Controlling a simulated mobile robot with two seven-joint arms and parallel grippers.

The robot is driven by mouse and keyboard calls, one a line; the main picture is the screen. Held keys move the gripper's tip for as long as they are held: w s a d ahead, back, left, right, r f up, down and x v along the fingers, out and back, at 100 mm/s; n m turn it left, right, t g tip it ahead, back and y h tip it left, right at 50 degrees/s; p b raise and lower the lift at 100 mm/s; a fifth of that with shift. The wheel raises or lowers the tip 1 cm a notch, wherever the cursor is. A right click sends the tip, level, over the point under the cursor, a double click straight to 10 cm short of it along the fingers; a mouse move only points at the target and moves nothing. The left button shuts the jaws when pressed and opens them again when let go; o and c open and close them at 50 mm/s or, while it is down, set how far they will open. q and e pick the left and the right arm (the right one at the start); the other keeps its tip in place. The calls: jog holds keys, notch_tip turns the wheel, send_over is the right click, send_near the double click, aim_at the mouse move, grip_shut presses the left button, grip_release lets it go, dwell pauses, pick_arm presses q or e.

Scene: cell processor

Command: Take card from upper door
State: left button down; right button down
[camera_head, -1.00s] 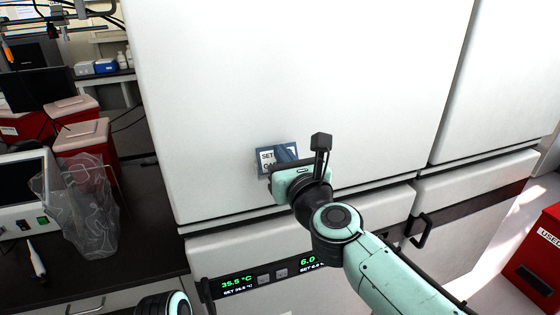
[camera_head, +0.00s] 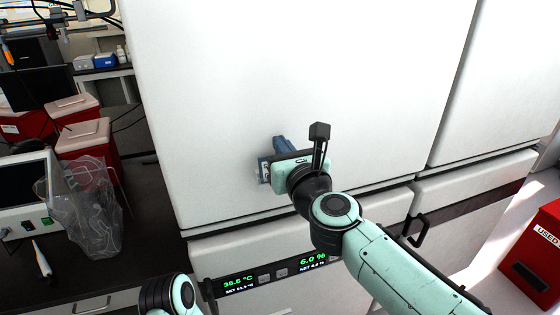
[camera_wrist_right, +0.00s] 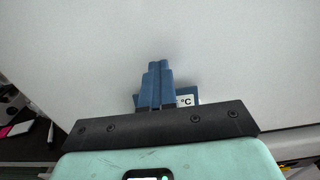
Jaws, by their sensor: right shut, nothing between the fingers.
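The upper door (camera_head: 300,70) is a large white panel, closed. The card is mostly hidden behind my right gripper. A small part of it with white print (camera_wrist_right: 184,99) shows beside the fingers in the right wrist view, lying against the door. My right gripper (camera_head: 281,147) has its blue fingers in front of the card, close to the door. The fingers (camera_wrist_right: 158,80) are together with nothing between them; whether they touch the card I cannot tell. Of my left arm only a part (camera_head: 168,295) shows at the bottom edge; its gripper is not clearly visible.
A lower unit with a green display (camera_head: 240,283) and a dark handle (camera_head: 420,229) lies below the door. On the left are a clear plastic bag (camera_head: 90,210), red bins (camera_head: 85,140) and a monitor. A red bin (camera_head: 535,255) stands at right.

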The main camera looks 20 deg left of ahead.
jog(key=shift+s+r, duration=0.1)
jog(key=shift+r, duration=0.05)
jog(key=c, duration=1.4)
grip_release()
jog(key=shift+s, duration=0.15)
jog(key=shift+d, duration=0.1)
